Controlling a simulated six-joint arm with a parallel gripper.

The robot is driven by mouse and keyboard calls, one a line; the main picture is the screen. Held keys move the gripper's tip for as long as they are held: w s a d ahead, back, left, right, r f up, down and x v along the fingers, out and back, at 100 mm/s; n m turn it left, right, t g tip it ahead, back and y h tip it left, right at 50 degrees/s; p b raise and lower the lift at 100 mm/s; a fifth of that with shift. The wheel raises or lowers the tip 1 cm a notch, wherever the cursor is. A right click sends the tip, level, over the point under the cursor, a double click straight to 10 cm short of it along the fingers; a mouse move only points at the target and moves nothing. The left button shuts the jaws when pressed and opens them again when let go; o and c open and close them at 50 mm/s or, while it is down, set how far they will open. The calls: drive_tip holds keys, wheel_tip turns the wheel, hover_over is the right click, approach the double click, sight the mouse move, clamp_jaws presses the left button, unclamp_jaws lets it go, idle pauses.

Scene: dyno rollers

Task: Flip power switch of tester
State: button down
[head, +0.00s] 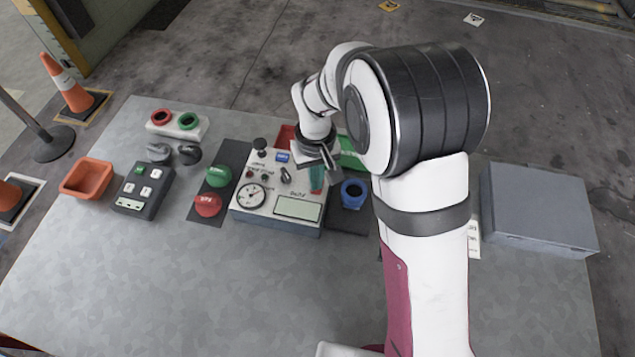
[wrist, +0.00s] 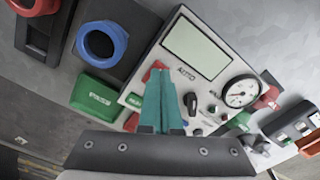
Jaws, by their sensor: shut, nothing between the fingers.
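The tester (head: 277,190) is a pale box on the table with a gauge, a screen, small knobs and a black lever. It also shows in the wrist view (wrist: 172,40). My gripper (head: 317,188) has teal fingers, shut and empty, pointing down over the tester's right side. In the wrist view the closed fingers (wrist: 158,75) cover part of the panel. A small red part (wrist: 153,70) shows just behind the fingertips; I cannot tell whether it is the power switch or whether they touch it. The black lever (wrist: 191,103) stands beside the fingers.
A blue ring (head: 353,193) on a dark plate stands right of the tester. Green and red knobs (head: 208,205) and a dark button box (head: 143,190) lie left. A grey box (head: 538,208) is far right. The table's front is clear.

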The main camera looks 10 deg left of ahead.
drive_tip(key=shift+f, duration=0.55)
drive_tip(key=shift+r, duration=3.55)
drive_tip(key=s+d+r+m+y, duration=0.1)
drive_tip(key=s+d+r+m, duration=0.3)
drive_tip(key=s+d, duration=0.3)
drive_tip(key=s+d+r+m, duration=0.4)
drive_tip(key=s+d+r, duration=0.1)
drive_tip(key=s+d, duration=0.25)
drive_tip(key=s+d+f+m, duration=0.1)
drive_tip(key=s+m, duration=0.2)
drive_tip(key=s, duration=0.5)
drive_tip(key=shift+d+f+m+y, duration=0.15)
drive_tip(key=shift+f+m+y, duration=0.15)
drive_tip(key=shift+y, duration=0.1)
